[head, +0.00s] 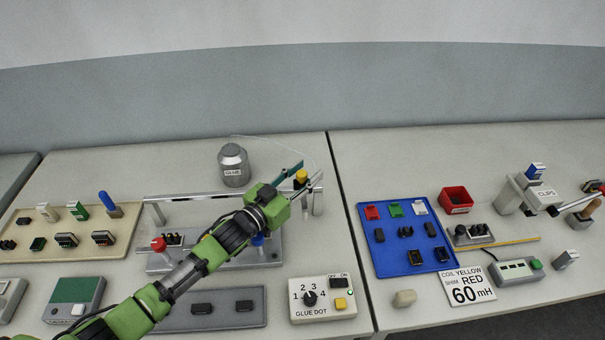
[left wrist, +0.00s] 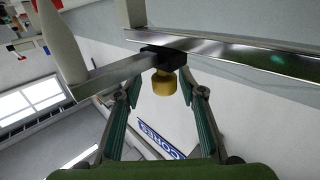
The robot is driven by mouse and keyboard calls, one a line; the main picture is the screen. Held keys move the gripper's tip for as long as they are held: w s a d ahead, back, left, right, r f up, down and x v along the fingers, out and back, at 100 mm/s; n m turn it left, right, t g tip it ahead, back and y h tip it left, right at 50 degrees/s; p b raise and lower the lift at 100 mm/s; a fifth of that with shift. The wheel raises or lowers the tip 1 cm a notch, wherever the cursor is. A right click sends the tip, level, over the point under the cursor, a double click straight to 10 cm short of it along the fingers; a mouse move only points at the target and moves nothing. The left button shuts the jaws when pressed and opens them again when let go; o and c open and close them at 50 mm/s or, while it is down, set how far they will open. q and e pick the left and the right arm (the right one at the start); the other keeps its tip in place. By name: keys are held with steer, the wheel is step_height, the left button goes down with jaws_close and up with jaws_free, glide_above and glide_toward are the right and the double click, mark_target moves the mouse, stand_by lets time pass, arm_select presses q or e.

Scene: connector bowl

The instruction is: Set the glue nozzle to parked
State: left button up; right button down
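The glue nozzle shows as a yellow knob (head: 301,176) near the right end of the metal rail (head: 190,197). In the left wrist view the yellow knob (left wrist: 164,84) hangs under a black bracket (left wrist: 163,56) at the rail. My left gripper (head: 304,180) is at the knob. In the left wrist view its two fingers (left wrist: 168,93) are apart, one on each side of the knob, with gaps visible. The arm hides part of the rail and the fixture below. My right gripper is not in view.
A grey glue pot (head: 234,166) stands behind the rail. The glue dot control box (head: 322,300) with a dial and switch is in front. A red knob (head: 158,244) is on the fixture's left. A blue tray (head: 407,258) of parts lies to the right.

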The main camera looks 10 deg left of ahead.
arm_select(q)
steer(key=shift+a+r, duration=0.2)
steer(key=shift+r, duration=0.3)
steer(key=r, duration=0.9)
steer(key=shift+d, duration=0.2)
